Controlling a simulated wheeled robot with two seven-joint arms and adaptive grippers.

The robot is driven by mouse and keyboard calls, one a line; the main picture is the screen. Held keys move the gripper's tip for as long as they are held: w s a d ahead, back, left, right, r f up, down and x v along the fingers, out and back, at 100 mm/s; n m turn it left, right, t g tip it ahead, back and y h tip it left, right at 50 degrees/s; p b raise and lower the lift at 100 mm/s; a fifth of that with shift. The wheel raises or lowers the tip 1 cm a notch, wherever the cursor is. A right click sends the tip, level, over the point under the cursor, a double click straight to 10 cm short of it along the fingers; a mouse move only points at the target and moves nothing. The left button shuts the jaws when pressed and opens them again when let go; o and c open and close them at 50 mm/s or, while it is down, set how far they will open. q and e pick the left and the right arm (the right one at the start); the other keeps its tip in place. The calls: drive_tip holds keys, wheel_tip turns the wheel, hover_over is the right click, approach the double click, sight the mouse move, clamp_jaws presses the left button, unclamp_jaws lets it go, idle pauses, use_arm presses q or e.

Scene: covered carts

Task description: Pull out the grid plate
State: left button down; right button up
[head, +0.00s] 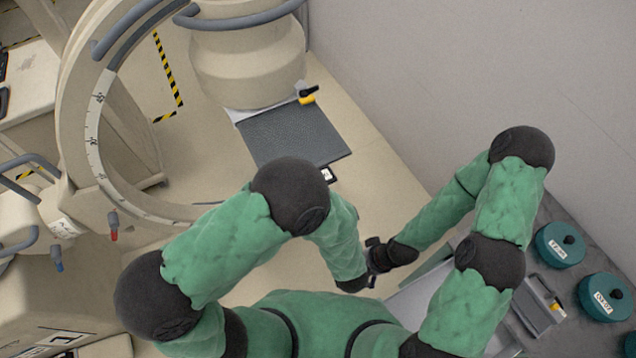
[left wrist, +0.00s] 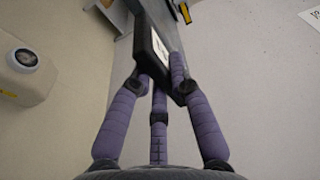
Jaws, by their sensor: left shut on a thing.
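The grid plate (head: 292,134), a flat dark grey panel, lies at the foot of a beige rounded machine in the head view. A small dark tab with a white label (head: 327,174) is at its near right corner. In the left wrist view a black block with a white label (left wrist: 160,42), seemingly this tab, is pinched between the purple fingers of my left gripper (left wrist: 160,82).
A yellow and black lever (head: 308,96) sits just behind the plate. A large beige ring with a scale (head: 92,150) stands on the left. Teal round containers (head: 559,245) stand on a grey cart at the right. Pale floor is clear right of the plate.

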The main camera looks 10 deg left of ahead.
use_arm(q)
drive_tip(key=shift+d+p+v, duration=0.25)
drive_tip(key=shift+p+v, duration=0.1)
drive_tip(key=shift+v, duration=0.9)
